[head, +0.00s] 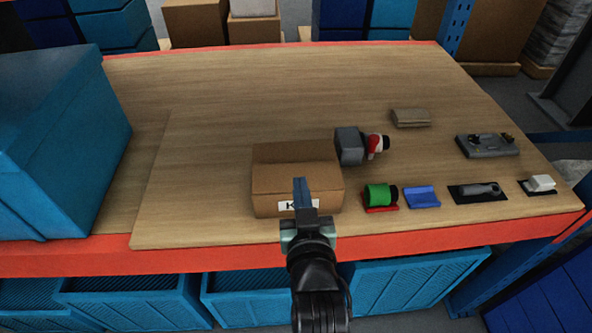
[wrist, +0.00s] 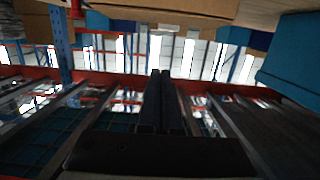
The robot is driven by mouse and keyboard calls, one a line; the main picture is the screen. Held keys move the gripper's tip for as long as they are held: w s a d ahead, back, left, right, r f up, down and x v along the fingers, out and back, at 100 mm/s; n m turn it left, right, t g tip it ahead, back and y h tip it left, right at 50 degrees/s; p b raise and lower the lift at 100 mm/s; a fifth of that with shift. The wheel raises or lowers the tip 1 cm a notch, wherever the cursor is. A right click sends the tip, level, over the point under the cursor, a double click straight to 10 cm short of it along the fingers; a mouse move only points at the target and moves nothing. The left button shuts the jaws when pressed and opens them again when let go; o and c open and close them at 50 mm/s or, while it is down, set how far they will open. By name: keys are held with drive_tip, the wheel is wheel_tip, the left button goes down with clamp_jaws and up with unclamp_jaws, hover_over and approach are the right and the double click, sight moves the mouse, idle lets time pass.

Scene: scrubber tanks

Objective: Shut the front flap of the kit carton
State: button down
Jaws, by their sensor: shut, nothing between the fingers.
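The kit carton (head: 270,183) is a brown box on the wooden bench, near its front edge. A white label (head: 285,205) on its front shows a "K"; the rest is hidden behind my gripper. The carton's top looks covered, but I cannot tell how its front flap sits. My gripper (head: 301,182) is shut and empty, its fingers pointing up in front of the carton's front face. I cannot tell whether they touch it. In the wrist view the shut fingers (wrist: 160,75) stand below a brown cardboard surface (wrist: 170,9), apparently the carton.
A blue bin (head: 65,140) stands at the left of the bench. A grey block (head: 349,146), a green spool (head: 379,194), a blue holder (head: 422,197) and other small items lie right of the carton. The bench has an orange front edge (head: 200,257). Its back middle is clear.

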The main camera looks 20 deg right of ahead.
drive_tip(key=p, duration=0.2)
hover_over(295, 164)
drive_tip(key=s, duration=0.3)
drive_tip(key=shift+a+f, duration=0.4)
drive_tip(key=shift+f, duration=0.2)
wheel_tip(295, 164, down, 3)
drive_tip(key=shift+w+f, duration=0.1)
drive_tip(key=shift+f, duration=0.5)
drive_tip(key=shift+f, duration=0.1)
drive_tip(key=shift+w+f+b, duration=0.15)
drive_tip(key=shift+f+b, duration=0.55)
drive_tip(key=shift+b, duration=0.2)
drive_tip(key=shift+r, duration=0.15)
